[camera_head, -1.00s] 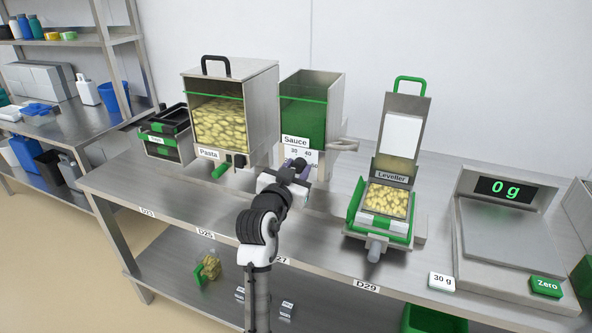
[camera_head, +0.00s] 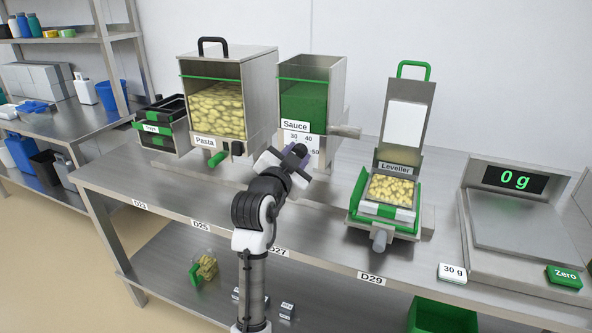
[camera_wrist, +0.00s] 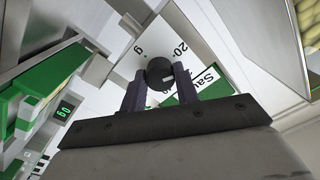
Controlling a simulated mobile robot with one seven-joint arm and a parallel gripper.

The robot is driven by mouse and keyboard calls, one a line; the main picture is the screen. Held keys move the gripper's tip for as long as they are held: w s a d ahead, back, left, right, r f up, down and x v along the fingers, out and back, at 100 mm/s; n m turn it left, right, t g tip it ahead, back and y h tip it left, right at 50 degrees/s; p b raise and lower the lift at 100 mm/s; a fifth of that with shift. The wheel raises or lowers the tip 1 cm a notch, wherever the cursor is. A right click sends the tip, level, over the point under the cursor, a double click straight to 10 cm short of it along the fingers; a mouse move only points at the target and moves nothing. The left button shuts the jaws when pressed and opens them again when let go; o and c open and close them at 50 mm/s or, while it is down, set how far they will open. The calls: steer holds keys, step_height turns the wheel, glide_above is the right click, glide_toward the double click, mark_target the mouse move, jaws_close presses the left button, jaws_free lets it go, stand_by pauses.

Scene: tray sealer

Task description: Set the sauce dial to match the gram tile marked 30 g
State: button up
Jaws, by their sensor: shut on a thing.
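The sauce dispenser (camera_head: 303,105) is a steel hopper with green contents and a "Sauce" label. The plate (camera_wrist: 185,38) there shows "20" and "g". My gripper (camera_head: 296,157) is shut on the knob, and it hides the knob in the head view. The white gram tile marked 30 g (camera_head: 452,272) lies at the bench front, left of the scale.
The pasta dispenser (camera_head: 222,65) stands close on the left. A steel handle (camera_head: 344,132) juts from the sauce dispenser's right. The leveller (camera_head: 398,170) stands farther right, then the scale (camera_head: 520,220) reading 0 g. Bench between the sauce dispenser and leveller is clear.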

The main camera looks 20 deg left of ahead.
steer(key=shift+f+m+b, duration=0.1)
steer(key=shift+m+b, duration=3.25)
steer(key=shift+m, duration=0.15)
steer(key=o, duration=1)
steer(key=shift+c, duration=0.2)
steer(key=s, duration=1.4)
steer(key=shift+a+b, duration=0.2)
steer(key=shift+b, duration=0.15)
